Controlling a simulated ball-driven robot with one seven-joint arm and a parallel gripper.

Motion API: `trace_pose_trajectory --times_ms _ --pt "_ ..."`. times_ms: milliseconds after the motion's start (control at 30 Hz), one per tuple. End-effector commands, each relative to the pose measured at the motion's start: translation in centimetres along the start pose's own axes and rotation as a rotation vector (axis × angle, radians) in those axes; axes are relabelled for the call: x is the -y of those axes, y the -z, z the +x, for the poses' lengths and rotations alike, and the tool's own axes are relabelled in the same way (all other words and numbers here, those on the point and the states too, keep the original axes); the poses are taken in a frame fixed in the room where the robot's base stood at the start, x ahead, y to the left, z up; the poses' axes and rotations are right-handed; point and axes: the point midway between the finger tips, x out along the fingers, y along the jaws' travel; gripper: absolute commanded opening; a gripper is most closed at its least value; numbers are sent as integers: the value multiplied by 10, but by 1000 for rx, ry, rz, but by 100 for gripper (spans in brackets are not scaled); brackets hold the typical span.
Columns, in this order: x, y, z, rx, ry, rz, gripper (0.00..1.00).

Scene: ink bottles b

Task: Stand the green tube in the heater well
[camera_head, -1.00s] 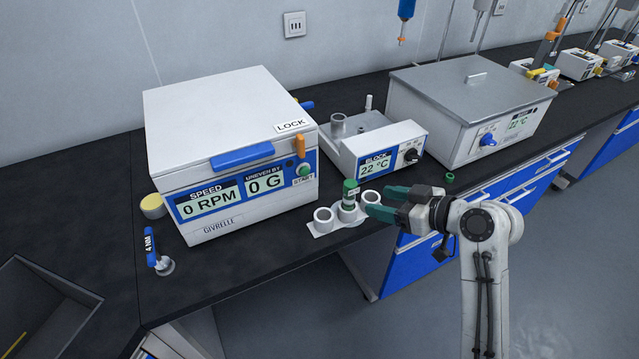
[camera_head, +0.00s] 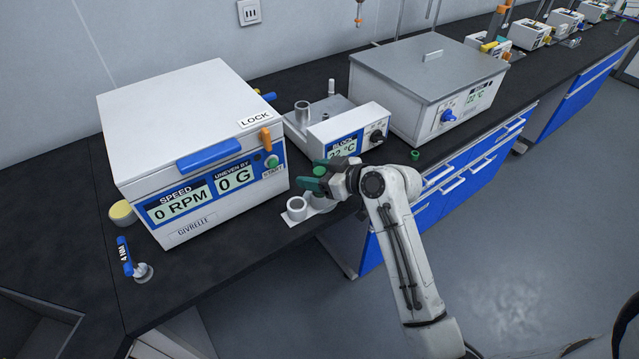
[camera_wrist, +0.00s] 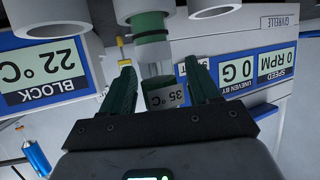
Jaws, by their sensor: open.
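The green tube (camera_wrist: 157,62) stands in the middle cup of a white three-cup rack (camera_wrist: 92,12). It has clear walls, green in its lower part and a label reading 35 °C. In the wrist view it lies between the two teal fingers of my gripper (camera_wrist: 162,82), which are apart, with small gaps beside it. In the head view my gripper (camera_head: 314,177) is over the rack and mostly hides the tube. The block heater (camera_head: 325,122) reads 22 °C; its round heater well (camera_head: 302,111) rises behind the display, with an open top.
A large white centrifuge (camera_head: 185,130) stands directly left of the rack. A steel-lidded bath (camera_head: 430,95) is to the right of the block heater. A small green ring (camera_head: 415,155) lies near the bench's front edge.

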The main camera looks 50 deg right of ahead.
Motion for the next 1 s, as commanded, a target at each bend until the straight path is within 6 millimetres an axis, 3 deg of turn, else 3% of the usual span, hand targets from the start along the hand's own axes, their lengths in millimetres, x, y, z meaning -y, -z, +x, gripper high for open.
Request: trace_pose_trajectory --times_ms 300,867,1000 --pt "0 0 6 0 1 -1 60" --pt "0 -1 6 0 0 0 6" --pt "0 0 5 0 0 0 5"
